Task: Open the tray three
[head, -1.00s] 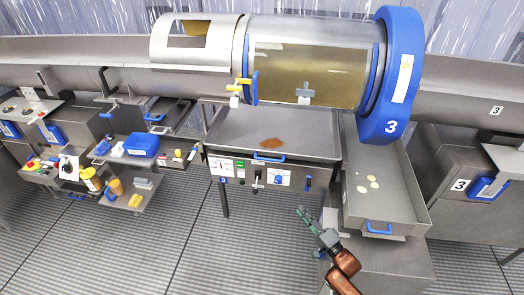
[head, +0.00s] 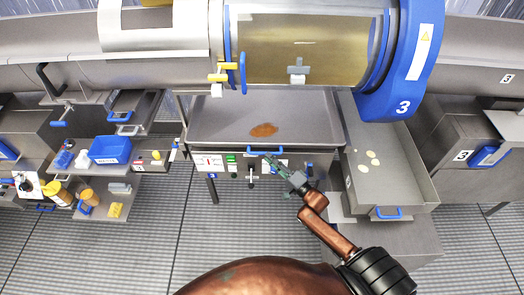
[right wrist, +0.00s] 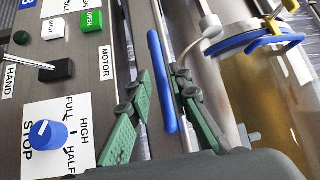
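The wide tray (head: 215,117) under the drum marked 3 (head: 300,48) is flat and bears a reddish-brown patch. A blue handle (head: 262,152) runs along its front edge. My right gripper (head: 286,166) is at that front edge, by the handle's right end. In the right wrist view, the blue handle bar (right wrist: 162,82) stands between the two green fingers of the open gripper (right wrist: 158,85). Gaps show on both sides of the bar, so the fingers look apart from it. My left gripper is not in view.
A control panel (head: 212,162) with switches and a blue knob (right wrist: 47,136) sits just below the tray's front. A second tray (head: 410,165) with a blue handle and several pale slices is at the right. Shelves with a blue bin (head: 110,150) stand at the left.

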